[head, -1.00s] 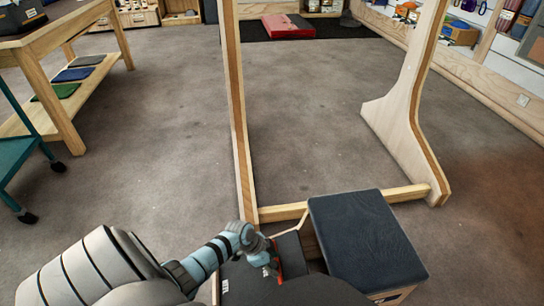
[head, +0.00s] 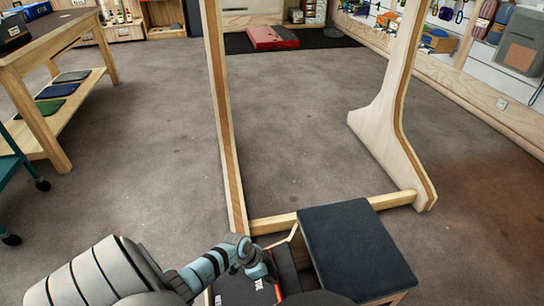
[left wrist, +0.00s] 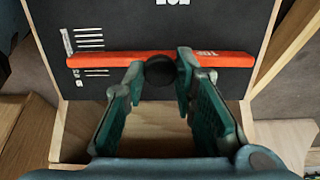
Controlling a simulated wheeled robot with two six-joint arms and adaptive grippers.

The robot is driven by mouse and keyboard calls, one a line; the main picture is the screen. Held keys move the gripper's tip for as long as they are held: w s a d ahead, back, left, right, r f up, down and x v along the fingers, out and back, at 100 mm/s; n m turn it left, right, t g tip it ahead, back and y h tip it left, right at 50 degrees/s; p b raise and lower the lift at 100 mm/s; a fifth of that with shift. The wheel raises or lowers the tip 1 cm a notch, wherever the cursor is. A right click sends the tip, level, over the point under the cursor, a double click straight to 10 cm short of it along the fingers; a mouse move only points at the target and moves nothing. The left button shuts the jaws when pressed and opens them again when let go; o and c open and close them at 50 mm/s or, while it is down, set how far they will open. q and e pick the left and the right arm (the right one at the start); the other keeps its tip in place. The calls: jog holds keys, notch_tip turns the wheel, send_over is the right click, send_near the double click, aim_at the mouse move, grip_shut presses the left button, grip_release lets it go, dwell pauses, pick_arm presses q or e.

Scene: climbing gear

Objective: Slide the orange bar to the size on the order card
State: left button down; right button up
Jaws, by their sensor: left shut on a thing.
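White scale lines of differing length are printed on the panel's left, above and below the bar. A round black knob (left wrist: 160,71) sits at the bar's middle. My left gripper (left wrist: 159,80) is shut on this knob, one finger at each side. In the head view my left gripper (head: 262,270) is low in the middle, at the panel. White characters at the panel's top are cut off. I cannot make out an order card. My right gripper is not in view.
A dark-topped box (head: 355,245) stands just right of the panel. A tall wooden frame (head: 224,130) rises behind, with a low crossbar. A wooden table (head: 40,75) stands at left, and a red mat (head: 272,37) lies at the back. The floor between is clear.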

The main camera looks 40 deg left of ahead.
pick_arm(q)
jog(key=c, duration=1.3)
grip_release()
jog(key=v, duration=1.2)
jog(key=shift+d, duration=0.1)
